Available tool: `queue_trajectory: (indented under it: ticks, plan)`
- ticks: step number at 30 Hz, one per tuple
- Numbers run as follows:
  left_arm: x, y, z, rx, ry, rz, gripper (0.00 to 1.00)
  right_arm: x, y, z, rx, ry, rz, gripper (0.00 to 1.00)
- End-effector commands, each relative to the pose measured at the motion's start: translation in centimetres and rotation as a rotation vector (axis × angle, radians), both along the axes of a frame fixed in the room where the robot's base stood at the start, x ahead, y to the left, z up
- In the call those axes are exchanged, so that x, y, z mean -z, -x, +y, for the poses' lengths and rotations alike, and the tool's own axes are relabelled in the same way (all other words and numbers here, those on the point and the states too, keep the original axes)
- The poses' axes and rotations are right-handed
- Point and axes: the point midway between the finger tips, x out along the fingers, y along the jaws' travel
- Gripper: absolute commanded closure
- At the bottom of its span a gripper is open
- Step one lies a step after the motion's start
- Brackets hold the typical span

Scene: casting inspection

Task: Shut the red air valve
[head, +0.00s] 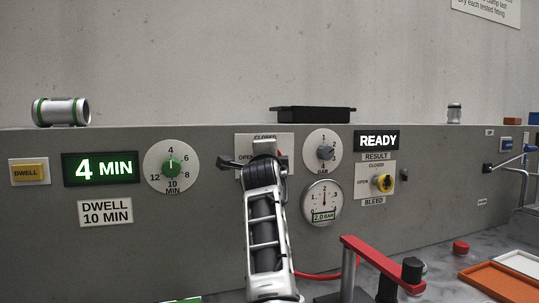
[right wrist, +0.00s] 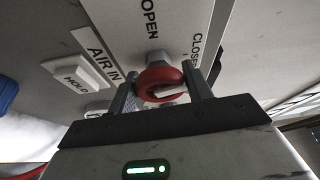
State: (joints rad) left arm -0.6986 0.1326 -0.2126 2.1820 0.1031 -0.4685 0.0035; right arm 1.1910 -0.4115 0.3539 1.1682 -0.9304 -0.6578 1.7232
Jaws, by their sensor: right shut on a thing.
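In the head view my right gripper (head: 258,160) is against the valve plate (head: 283,142), and my arm hides the red knob. My left gripper is not in view.
A HOLD button (right wrist: 78,72) is left of the valve plate in the wrist view. A red lever (head: 375,260) stands in front of the panel.

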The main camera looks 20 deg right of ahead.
Motion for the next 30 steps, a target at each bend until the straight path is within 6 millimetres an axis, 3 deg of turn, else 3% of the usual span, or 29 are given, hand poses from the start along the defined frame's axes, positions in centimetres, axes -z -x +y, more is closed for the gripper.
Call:
queue_trajectory:
  ticks: [12,30]
  plan:
    - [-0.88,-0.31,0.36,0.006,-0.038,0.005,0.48,-0.09,0.0,-0.1,0.002,-0.247,0.011,0.73]
    - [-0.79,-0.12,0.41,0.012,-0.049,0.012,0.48,0.1,0.01,-0.17,0.003,-0.306,0.012,0.73]
